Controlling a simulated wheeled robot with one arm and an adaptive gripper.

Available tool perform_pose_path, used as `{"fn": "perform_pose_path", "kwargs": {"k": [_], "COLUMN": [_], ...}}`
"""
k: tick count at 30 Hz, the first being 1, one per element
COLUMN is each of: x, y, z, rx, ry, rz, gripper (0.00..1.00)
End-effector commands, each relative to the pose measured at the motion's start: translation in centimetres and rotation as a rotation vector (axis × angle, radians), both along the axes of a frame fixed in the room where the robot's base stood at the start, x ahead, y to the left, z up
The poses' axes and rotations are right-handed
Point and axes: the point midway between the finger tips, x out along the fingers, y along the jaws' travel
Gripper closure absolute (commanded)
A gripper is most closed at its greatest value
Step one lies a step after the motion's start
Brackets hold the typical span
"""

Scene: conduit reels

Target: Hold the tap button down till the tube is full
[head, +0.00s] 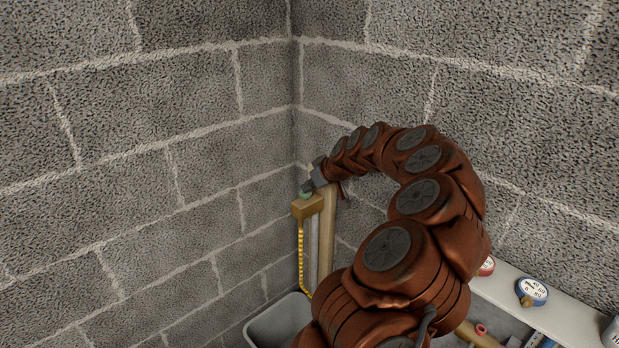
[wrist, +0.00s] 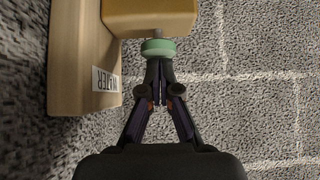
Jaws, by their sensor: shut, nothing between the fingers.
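The tap is a brass-coloured block (head: 308,206) on a tan post (head: 327,235) in the wall corner; the block also shows in the wrist view (wrist: 150,18). Its round green button (wrist: 158,48) shows a short grey stem between it and the block. My gripper (wrist: 160,62) is shut and empty, its fingertips at the button's face. They seem to touch it; how far the button is pressed I cannot tell. Below the block hang a yellow, dark-marked strip (head: 301,255) and a pale grey upright length (head: 313,250), perhaps the tube. Its fill level cannot be made out.
A label reading WATER (wrist: 106,80) is on the post. A grey tub (head: 262,330) stands below the tap. A pale shelf (head: 560,318) at right bears a blue-rimmed dial (head: 532,291) and a red round item (head: 487,266). Block walls close in behind.

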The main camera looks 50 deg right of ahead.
Motion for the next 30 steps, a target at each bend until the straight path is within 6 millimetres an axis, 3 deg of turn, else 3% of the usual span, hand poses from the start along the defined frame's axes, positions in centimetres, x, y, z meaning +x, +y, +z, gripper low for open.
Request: {"fn": "perform_pose_path", "kwargs": {"k": [12, 24, 30], "x": [0.0, 0.0, -0.1], "y": [0.0, 0.0, 0.0], "z": [-0.3, -2.3, -2.3], "rx": [-0.001, 0.0, 0.002], "ry": [0.0, 0.001, 0.003], "rz": [-0.001, 0.0, 0.0], "gripper": [1.0, 1.0, 1.0]}}
